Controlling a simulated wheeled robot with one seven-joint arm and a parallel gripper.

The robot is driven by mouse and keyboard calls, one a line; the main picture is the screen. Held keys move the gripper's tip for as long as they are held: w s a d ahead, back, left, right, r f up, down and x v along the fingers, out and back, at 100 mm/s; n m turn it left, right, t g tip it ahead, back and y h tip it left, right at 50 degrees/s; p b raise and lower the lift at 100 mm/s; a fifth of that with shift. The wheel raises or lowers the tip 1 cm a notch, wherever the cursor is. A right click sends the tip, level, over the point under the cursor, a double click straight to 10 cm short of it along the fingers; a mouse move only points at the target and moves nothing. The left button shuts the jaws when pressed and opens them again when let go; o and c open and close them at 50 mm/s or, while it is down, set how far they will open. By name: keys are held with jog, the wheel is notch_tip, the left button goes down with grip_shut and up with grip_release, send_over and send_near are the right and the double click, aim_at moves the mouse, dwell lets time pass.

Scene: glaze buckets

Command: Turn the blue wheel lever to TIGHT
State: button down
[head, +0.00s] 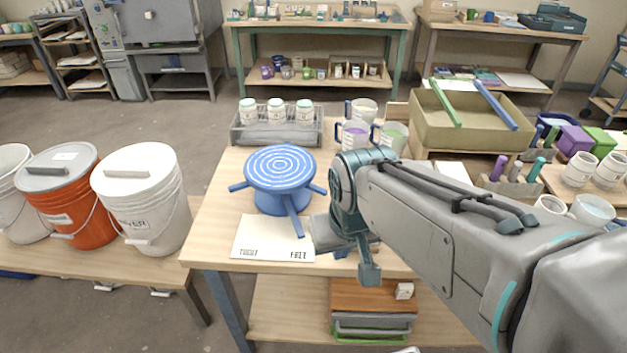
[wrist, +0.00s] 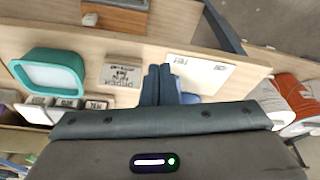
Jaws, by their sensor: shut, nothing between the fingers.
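The blue wheel (head: 281,172), with pale rings on its top, stands on the wooden table. Its long blue lever (head: 293,217) points toward the front, over the white card (head: 262,240). The card reads TIGHT at its left and FREE at its right; the lever's end is nearer FREE. In the wrist view my gripper (wrist: 159,72) is shut and empty, with its fingers beside the card (wrist: 203,74) and a blue part of the wheel (wrist: 189,98). In the head view my arm hides the fingertips, right of the wheel. I cannot tell whether they touch the lever.
White and orange buckets (head: 68,190) stand on a lower bench at the left. A grey tray (head: 277,131) of jars and several mugs (head: 362,109) stand behind the wheel. A teal-rimmed container (wrist: 48,76) shows in the wrist view. The tabletop left of the wheel is clear.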

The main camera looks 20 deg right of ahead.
aim_at(293, 215)
jog(key=shift+s+a, duration=0.1)
jog(key=shift+s, duration=0.05)
jog(key=w+d+f+m+g+y, duration=0.1)
jog(key=w+d+f+m, duration=0.1)
jog(key=w+m, duration=0.3)
jog(key=w+d+f+m+g+y, duration=0.1)
jog(key=w+d+f+m, duration=0.1)
jog(key=w+m, duration=0.4)
jog(key=w+d+f+m+g, duration=0.1)
jog(key=w+d+f+m, duration=0.1)
jog(key=w+m, duration=0.4)
jog(key=w, duration=0.4)
jog(key=shift+d+y+p, duration=0.3)
jog(key=shift+y+p, duration=0.05)
jog(key=shift+y, duration=0.05)
jog(key=shift+w, duration=0.1)
jog(key=x, duration=0.9)
jog(key=shift+a+f, duration=0.1)
jog(key=shift+f, duration=0.1)
jog(key=a, duration=0.3)
jog(key=shift+a+f+p, duration=0.15)
jog(key=shift+f+p, duration=0.05)
jog(key=shift+p, duration=0.2)
jog(key=shift+a, duration=0.4)
